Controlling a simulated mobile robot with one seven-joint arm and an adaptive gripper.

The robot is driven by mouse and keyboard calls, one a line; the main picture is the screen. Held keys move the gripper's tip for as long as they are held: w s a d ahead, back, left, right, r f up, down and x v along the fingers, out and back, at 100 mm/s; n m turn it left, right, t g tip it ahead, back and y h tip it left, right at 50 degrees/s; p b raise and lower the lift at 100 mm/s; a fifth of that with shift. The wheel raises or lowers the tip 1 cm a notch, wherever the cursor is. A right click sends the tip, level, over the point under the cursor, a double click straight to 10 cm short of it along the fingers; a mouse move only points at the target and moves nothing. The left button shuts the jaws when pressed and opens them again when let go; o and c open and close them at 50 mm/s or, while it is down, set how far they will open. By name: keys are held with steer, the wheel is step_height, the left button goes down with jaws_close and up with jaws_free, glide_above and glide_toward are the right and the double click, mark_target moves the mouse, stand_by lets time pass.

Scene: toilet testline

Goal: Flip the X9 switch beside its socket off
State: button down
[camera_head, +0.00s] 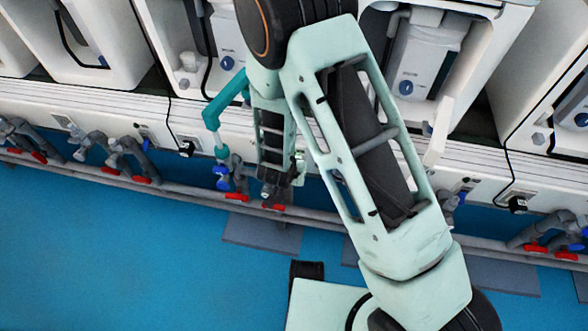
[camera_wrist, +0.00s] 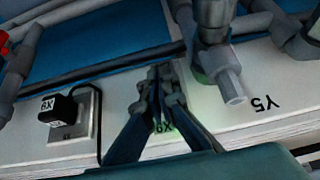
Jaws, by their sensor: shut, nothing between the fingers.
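In the wrist view my gripper (camera_wrist: 157,76) is shut and empty, with its fingertips close to the white bench front. An upside-down X9 label (camera_wrist: 163,127) shows between its finger bases. A metal socket plate (camera_wrist: 88,122) lies to the left of the fingers. It carries a black plug (camera_wrist: 57,109), also marked X9, with a black cable. I cannot make out the switch lever or its position; the fingers cover part of the panel between label and floor. In the head view my arm covers most of this place.
A grey tap (camera_wrist: 230,82) stands close to the right of the fingers, beside a Y5 label (camera_wrist: 262,104). A dark pipe (camera_wrist: 110,67) runs past the fingertips. In the head view, pipes with red valve handles (camera_head: 140,180) line the bench above open blue floor (camera_head: 120,255).

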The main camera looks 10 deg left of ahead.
steer(key=shift+s+f, duration=0.3)
steer(key=shift+f, duration=0.3)
steer(key=shift+w+r, duration=0.15)
steer(key=shift+w+r+p, duration=0.25)
steer(key=shift+w+p, duration=0.15)
steer(key=shift+w, duration=0.2)
